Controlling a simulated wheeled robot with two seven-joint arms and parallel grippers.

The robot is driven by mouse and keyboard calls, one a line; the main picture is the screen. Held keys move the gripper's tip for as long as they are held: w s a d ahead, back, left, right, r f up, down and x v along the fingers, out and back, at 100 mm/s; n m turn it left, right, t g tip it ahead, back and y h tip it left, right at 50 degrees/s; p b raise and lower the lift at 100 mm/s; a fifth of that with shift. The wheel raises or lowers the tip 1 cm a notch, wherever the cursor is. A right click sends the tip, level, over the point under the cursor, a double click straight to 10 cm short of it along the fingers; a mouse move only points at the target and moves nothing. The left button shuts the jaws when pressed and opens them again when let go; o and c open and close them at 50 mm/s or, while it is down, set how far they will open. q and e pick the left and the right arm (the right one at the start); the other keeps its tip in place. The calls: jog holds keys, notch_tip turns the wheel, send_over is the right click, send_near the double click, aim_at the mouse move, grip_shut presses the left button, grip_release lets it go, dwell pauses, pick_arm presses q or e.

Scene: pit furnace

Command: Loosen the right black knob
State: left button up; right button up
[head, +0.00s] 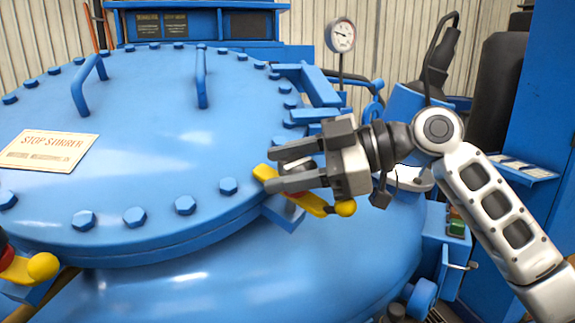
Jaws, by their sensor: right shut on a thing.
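The right black knob (301,164) sits on the right yellow clamp (312,204) at the lid's right front rim. Only a dark bit of the knob shows between the jaws. My right gripper (272,170) comes in from the right, just above the clamp, with its two fingers on either side of the knob, shut on it. The yellow clamp runs slantwise under the fingers and ends in a yellow ball. My left gripper is not in view.
The large blue furnace lid (165,135) has hex bolts round its rim and two raised handles. Another yellow clamp (24,268) is cut off at the left edge. A pressure gauge (341,36) stands behind, and a blue cabinet is at right.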

jog(key=o, duration=1)
jog(key=shift+d, duration=0.55)
pick_arm(q)
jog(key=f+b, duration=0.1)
jog(key=b, duration=0.2)
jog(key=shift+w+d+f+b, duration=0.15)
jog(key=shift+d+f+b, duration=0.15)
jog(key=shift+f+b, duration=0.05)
pick_arm(e)
jog(key=v, duration=1.4)
jog(key=shift+d+r, duration=0.25)
jog(key=shift+d, duration=0.1)
jog(key=shift+s+f, duration=0.1)
jog(key=shift+s, duration=0.05)
